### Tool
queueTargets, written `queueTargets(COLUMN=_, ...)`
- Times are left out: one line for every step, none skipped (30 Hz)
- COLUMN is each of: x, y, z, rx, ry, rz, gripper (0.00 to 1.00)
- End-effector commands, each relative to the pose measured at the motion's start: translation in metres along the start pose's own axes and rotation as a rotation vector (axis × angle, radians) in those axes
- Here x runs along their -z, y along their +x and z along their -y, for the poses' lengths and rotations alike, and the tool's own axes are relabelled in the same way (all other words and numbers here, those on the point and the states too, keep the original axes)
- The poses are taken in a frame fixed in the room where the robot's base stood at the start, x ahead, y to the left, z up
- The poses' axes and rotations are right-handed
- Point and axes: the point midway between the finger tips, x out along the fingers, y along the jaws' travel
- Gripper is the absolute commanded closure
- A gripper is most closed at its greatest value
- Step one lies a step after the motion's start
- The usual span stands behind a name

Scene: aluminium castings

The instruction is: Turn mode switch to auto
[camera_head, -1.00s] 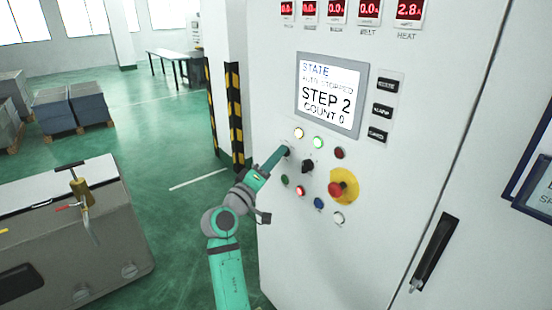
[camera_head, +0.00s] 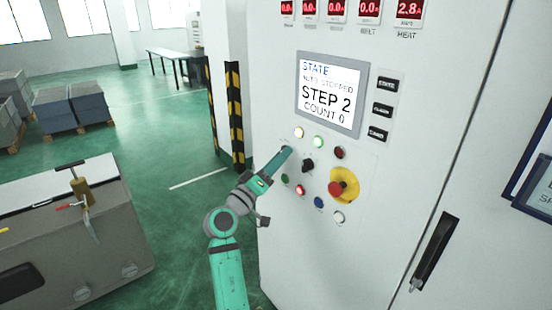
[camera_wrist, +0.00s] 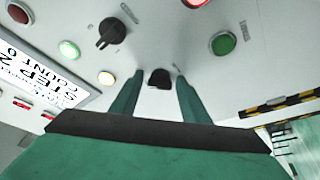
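My gripper (camera_wrist: 160,80) has its two green fingers apart, one on each side of a small black rotary knob (camera_wrist: 158,79) on the cabinet panel. Clear gaps show between knob and fingers. In the head view my gripper (camera_head: 287,150) reaches the left end of the control rows and hides this knob. A second black rotary switch (camera_head: 308,166) sits to its right; it also shows at the upper left in the wrist view (camera_wrist: 111,33). The labels are too small to read, so I cannot tell which is the mode switch. The screen (camera_head: 331,95) reads STATE, STEP 2, COUNT 0; its second line is blurred.
Close around the knobs are a yellow lamp (camera_head: 299,132), a green button (camera_head: 285,179), a red button (camera_head: 300,190) and a red emergency stop (camera_head: 336,188) on a yellow plate. A striped post (camera_head: 235,115) stands left of the cabinet. A grey casting box (camera_head: 90,240) is at lower left.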

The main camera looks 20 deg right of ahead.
Motion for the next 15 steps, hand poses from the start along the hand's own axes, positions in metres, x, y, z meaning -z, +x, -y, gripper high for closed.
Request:
queueTargets(x=0.001, y=0.000, z=0.000, rx=0.000, ry=0.000, rz=-0.002, gripper=0.50)
queueTargets(x=0.002, y=-0.001, z=0.000, rx=0.001, ry=0.000, rz=-0.004, gripper=0.50)
queueTargets(x=0.003, y=-0.001, z=0.001, rx=0.001, ry=0.001, rz=-0.005, gripper=0.50)
queueTargets(x=0.003, y=-0.002, z=0.001, rx=0.002, ry=0.001, rz=-0.007, gripper=0.50)
queueTargets(x=0.004, y=-0.002, z=0.001, rx=0.002, ry=0.001, rz=-0.008, gripper=0.50)
queueTargets(x=0.004, y=-0.002, z=0.001, rx=0.002, ry=0.001, rz=-0.009, gripper=0.50)
queueTargets(x=0.005, y=-0.002, z=0.001, rx=0.002, ry=0.001, rz=-0.009, gripper=0.50)
queueTargets(x=0.005, y=-0.003, z=0.001, rx=0.003, ry=0.001, rz=-0.010, gripper=0.50)
queueTargets(x=0.006, y=-0.003, z=0.001, rx=0.003, ry=0.002, rz=-0.011, gripper=0.50)
queueTargets(x=0.006, y=-0.004, z=0.001, rx=0.003, ry=0.002, rz=-0.011, gripper=0.50)
queueTargets(x=0.006, y=-0.005, z=0.001, rx=0.003, ry=0.002, rz=-0.012, gripper=0.50)
queueTargets(x=0.006, y=-0.008, z=0.002, rx=0.004, ry=0.001, rz=-0.013, gripper=0.50)
queueTargets(x=0.007, y=-0.011, z=0.002, rx=0.004, ry=0.001, rz=-0.013, gripper=0.50)
queueTargets(x=0.007, y=-0.015, z=0.002, rx=0.004, ry=0.001, rz=-0.014, gripper=0.50)
queueTargets(x=0.007, y=-0.020, z=0.002, rx=0.004, ry=0.002, rz=-0.014, gripper=0.50)
